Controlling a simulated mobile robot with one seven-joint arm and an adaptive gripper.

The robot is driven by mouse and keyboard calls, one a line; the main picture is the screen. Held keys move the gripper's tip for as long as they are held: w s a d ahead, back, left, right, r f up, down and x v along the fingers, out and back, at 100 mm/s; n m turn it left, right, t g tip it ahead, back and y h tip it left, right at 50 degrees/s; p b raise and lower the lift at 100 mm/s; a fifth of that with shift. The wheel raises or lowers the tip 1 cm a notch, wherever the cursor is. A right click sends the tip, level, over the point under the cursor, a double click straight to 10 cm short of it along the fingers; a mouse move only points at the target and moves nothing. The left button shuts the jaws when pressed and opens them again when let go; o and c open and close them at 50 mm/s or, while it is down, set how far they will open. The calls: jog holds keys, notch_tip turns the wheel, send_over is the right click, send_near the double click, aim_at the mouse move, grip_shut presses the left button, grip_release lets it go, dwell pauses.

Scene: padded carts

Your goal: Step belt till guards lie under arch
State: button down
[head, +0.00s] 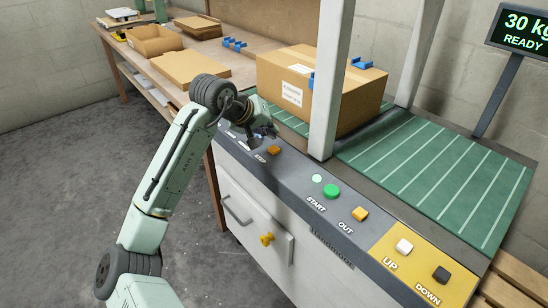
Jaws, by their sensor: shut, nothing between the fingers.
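My gripper (268,133) is shut and empty, low over the panel just behind the orange STEP button (273,150); whether it touches the button I cannot tell. A taped brown carton (300,75) sits on the green belt (425,165). One blue guard (362,64) sits on the carton's top edge, right of the arch's near post (331,75). Another blue guard (311,81) shows just left of that post and is partly hidden by it. The arch's far post (416,50) stands behind the carton's right side. The arch's top is out of view.
The panel also holds a green START button (332,191), an orange OUT button (360,214), a white UP button (404,246) and a black DOWN button (441,274). A display (522,30) reads 30 kg, READY. Loose blue guards (234,43) and flat cartons lie on the wooden bench (240,75).

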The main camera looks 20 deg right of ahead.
aim_at(271, 147)
jog(key=shift+f, duration=0.8)
jog(key=shift+f, duration=0.1)
dwell(0.8)
jog(key=shift+f, duration=0.35)
jog(key=shift+f+b, duration=0.35)
jog(key=shift+f, duration=0.2)
dwell(0.7)
jog(key=shift+r, duration=0.15)
jog(key=shift+r+p, duration=0.8)
jog(key=shift+p, duration=0.15)
notch_tip(271, 147, up, 5)
jog(key=p, duration=0.5)
jog(key=shift+r, duration=0.1)
